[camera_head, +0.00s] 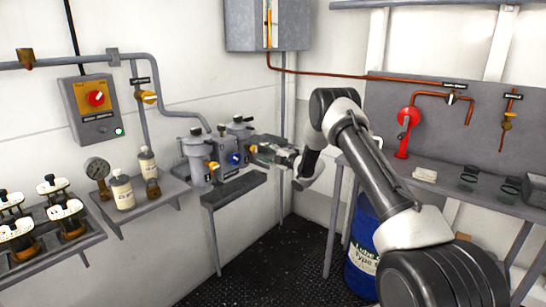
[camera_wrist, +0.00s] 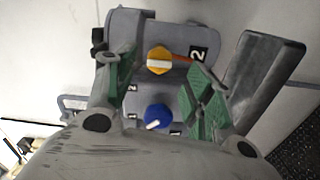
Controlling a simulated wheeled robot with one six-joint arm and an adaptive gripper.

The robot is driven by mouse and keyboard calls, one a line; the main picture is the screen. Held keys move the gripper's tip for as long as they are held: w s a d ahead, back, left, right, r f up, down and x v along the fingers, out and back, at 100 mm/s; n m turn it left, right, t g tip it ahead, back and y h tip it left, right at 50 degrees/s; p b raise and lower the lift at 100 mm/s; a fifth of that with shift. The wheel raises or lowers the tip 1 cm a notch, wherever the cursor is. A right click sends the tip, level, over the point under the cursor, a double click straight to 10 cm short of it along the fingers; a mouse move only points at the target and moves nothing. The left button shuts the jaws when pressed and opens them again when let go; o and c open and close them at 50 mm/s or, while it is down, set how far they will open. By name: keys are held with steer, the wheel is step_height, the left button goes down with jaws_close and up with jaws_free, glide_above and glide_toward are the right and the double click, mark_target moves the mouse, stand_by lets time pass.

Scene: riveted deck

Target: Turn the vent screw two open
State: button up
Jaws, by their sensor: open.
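A grey two-pot filter unit (camera_head: 196,161) is fixed along the wall in the head view. A yellow-orange knob (camera_wrist: 159,60) sits beside a label "2" (camera_wrist: 198,53) on a grey body (camera_wrist: 140,26) in the wrist view, with its pale bar roughly level. I take it as vent screw two. A blue knob (camera_wrist: 157,117) with a white mark lies below it in that view. It also shows in the head view (camera_head: 235,158). My gripper (camera_wrist: 163,82) is open, its green-padded fingers either side of the yellow-orange knob. I cannot tell whether they touch it.
A grey shelf (camera_head: 233,190) juts out under the filter unit. Bottles (camera_head: 122,191) and a gauge (camera_head: 97,168) stand to the left. A switch box (camera_head: 91,109) hangs above. A bench (camera_head: 450,185) with a red fitting and a blue drum (camera_head: 362,245) are to the right.

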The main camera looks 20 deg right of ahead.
steer(key=v, duration=0.5)
steer(key=shift+s+d, duration=0.15)
steer(key=shift+s, duration=0.1)
